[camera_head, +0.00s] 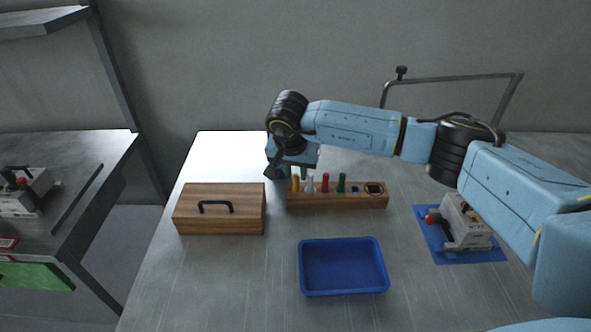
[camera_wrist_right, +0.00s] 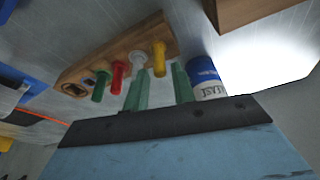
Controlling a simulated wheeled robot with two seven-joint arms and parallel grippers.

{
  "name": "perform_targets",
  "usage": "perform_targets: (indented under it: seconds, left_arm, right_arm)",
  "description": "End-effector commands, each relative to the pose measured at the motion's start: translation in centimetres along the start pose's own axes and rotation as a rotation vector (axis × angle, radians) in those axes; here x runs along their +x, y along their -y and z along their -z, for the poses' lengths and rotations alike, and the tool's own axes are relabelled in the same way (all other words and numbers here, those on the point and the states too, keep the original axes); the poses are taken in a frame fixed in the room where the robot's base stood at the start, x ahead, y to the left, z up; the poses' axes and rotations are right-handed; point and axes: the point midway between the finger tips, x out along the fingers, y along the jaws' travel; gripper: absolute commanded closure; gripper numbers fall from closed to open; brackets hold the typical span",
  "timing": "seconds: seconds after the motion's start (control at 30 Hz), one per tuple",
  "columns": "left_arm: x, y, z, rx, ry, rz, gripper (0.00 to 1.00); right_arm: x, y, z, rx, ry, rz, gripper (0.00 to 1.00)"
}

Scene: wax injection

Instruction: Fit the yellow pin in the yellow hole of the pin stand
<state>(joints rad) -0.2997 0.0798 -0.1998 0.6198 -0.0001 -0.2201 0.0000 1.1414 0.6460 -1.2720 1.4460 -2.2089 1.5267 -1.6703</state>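The wooden pin stand (camera_head: 340,203) lies across the middle of the table, holding a row of pins. The yellow pin (camera_head: 296,185) stands upright at its left end, beside a pale pin. In the wrist view the yellow pin (camera_wrist_right: 159,55) is at the end of the stand (camera_wrist_right: 125,48). My right gripper (camera_wrist_right: 159,84) has its two green fingers apart, with nothing between them. The yellow pin shows just beyond the fingertips; I cannot tell whether they touch it. My right arm hangs over the stand's left end in the head view. My left gripper is not in view.
A red pin (camera_head: 325,183) and a green pin (camera_head: 341,184) stand farther right. A blue-and-white can (camera_wrist_right: 207,80) is close to one finger. A wooden box (camera_head: 220,215), a blue tray (camera_head: 343,290) and a device (camera_head: 462,225) on a blue mat surround the stand.

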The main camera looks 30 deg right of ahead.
Motion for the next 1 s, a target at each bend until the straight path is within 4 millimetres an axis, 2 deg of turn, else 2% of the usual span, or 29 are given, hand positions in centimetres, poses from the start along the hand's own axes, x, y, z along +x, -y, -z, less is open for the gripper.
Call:
perform_targets:
  seconds: [0.1,0.37,0.47,0.57,0.8,1.0]
  left_arm:
    - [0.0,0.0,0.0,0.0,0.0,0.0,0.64]
    - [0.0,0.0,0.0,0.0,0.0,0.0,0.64]
    - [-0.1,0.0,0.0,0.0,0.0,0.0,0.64]
    - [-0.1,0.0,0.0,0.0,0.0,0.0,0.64]
    - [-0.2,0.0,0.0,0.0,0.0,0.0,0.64]
    - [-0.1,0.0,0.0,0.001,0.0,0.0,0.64]
  right_arm:
    - [-0.1,0.0,0.0,0.0,0.0,0.0,0.62]
    - [-0.1,0.0,0.0,0.0,0.0,0.001,0.62]
    - [-0.8,0.1,0.1,0.0,-0.001,0.002,0.62]
    - [-2.4,0.1,0.1,0.0,-0.003,0.004,0.62]
    - [-7.8,0.1,0.1,-0.001,-0.003,0.005,0.62]
    - [-11.5,0.0,0.1,0.0,-0.002,0.002,0.62]
